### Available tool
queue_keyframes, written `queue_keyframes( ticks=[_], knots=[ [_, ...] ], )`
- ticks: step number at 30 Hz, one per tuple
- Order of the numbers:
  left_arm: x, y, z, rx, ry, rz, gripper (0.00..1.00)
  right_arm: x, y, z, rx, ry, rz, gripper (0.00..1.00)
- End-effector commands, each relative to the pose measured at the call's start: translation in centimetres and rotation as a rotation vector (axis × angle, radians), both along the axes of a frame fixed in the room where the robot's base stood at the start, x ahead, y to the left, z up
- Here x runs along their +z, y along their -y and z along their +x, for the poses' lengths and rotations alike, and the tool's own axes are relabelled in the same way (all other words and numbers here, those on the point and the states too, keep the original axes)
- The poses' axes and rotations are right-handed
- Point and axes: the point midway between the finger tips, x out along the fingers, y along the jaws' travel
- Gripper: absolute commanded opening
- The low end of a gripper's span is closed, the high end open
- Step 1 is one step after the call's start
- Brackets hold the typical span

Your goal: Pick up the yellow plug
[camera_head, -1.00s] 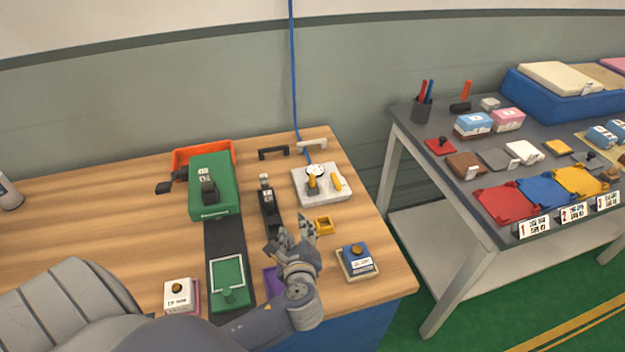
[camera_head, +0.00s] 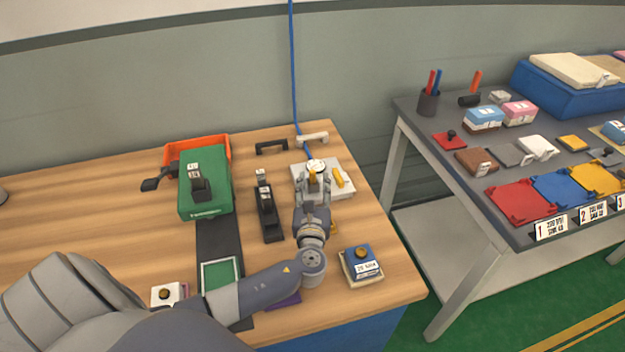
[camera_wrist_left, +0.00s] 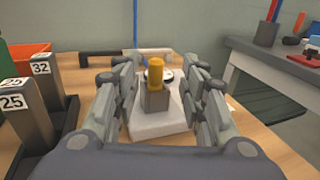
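The yellow plug (camera_wrist_left: 155,75) stands upright on a grey block (camera_wrist_left: 155,100) on a white base plate (camera_wrist_left: 160,123). In the head view the plug (camera_head: 313,170) is largely covered by my left gripper (camera_head: 313,182). The left gripper is open, with its fingers on either side of the plug and block in the left wrist view and gaps visible on both sides. It reaches toward the plate (camera_head: 345,191) from the front. My right gripper is not in view.
A yellow handle-like piece (camera_head: 338,177) is on the plate's right side. A black stand (camera_head: 268,212) is left of the gripper. A green box (camera_head: 206,180) and orange bin (camera_head: 222,146) stand further left. A blue cable (camera_head: 295,80) hangs behind.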

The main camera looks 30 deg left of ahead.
Motion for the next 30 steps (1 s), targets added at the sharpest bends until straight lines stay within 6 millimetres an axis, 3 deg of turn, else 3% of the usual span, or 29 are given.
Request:
queue_keyframes(
  ticks=[12,21,22,27,30],
  knots=[
    [-0.3,-2.9,3.7,0.001,-0.001,-0.001,0.39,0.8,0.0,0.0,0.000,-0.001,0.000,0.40],
    [-0.4,-3.1,4.1,0.001,-0.001,-0.003,0.39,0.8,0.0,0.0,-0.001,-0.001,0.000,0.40],
    [-0.4,-3.1,4.1,0.001,-0.001,-0.003,0.37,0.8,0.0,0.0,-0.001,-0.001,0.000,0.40],
    [-0.4,-3.1,4.1,0.001,-0.001,-0.003,0.00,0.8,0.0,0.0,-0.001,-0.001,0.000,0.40],
    [-0.4,-3.1,4.1,0.001,-0.001,-0.003,0.00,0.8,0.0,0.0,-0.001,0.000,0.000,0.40]
  ],
)
